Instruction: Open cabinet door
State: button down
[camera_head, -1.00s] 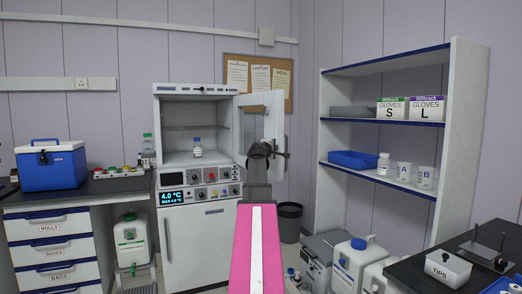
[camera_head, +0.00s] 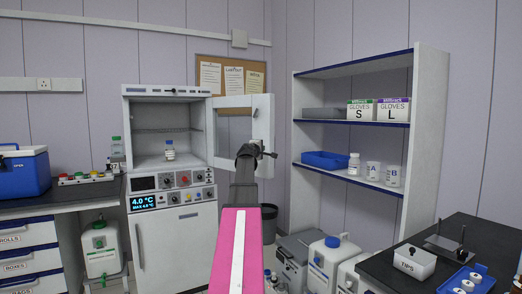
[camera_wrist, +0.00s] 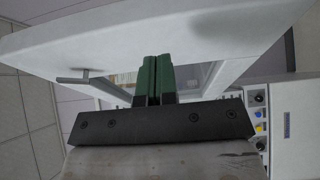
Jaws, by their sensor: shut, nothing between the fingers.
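The cabinet (camera_head: 155,90) is a white unit with a glass-windowed upper door (camera_head: 262,125), which stands swung open to the right. The lower door (camera_head: 180,245) of the unit is shut. My gripper (camera_head: 262,148) is in front of the open upper door in the head view, its fingers hard to make out. In the wrist view the green fingers (camera_wrist: 153,80) are together and empty, beside the white door frame (camera_wrist: 190,30) and a grey bar handle (camera_wrist: 95,84).
A bench with a blue cooler box (camera_head: 24,172) stands at the left. A white shelf unit (camera_head: 425,150) stands at the right, with jugs (camera_head: 325,262) on the floor. A dark table (camera_head: 480,250) with a white tips box is at the lower right.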

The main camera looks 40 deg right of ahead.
jog(key=s+d+v, duration=0.1)
jog(key=s+v, duration=0.2)
jog(key=v, duration=0.9)
jog(key=w+a+f+m+g+y, duration=0.1)
jog(key=w+a+f+y, duration=0.2)
jog(key=a+f, duration=0.7)
jog(key=w+a+f+m+y, duration=0.1)
jog(key=w+a+f+y, duration=0.2)
jog(key=a+f, duration=0.7)
jog(key=w+a+f+m+g+y, duration=0.1)
jog(key=w+a+f+y, duration=0.35)
jog(key=f, duration=0.85)
jog(key=s+a+f+g+y, duration=0.1)
jog(key=s+a+f+g, duration=0.1)
jog(key=s+a+f, duration=0.3)
jog(key=s+a+f+m+g+y, duration=0.1)
jog(key=s+a+f, duration=0.4)
jog(key=a+f, duration=0.6)
jog(key=s+a+f+m+g+y, duration=0.1)
jog(key=s+a+f+g+y, duration=0.2)
jog(key=a, duration=1.4)
jog(key=s+f, duration=0.3)
jog(key=f, duration=0.2)
jog(key=shift+a, duration=0.3)
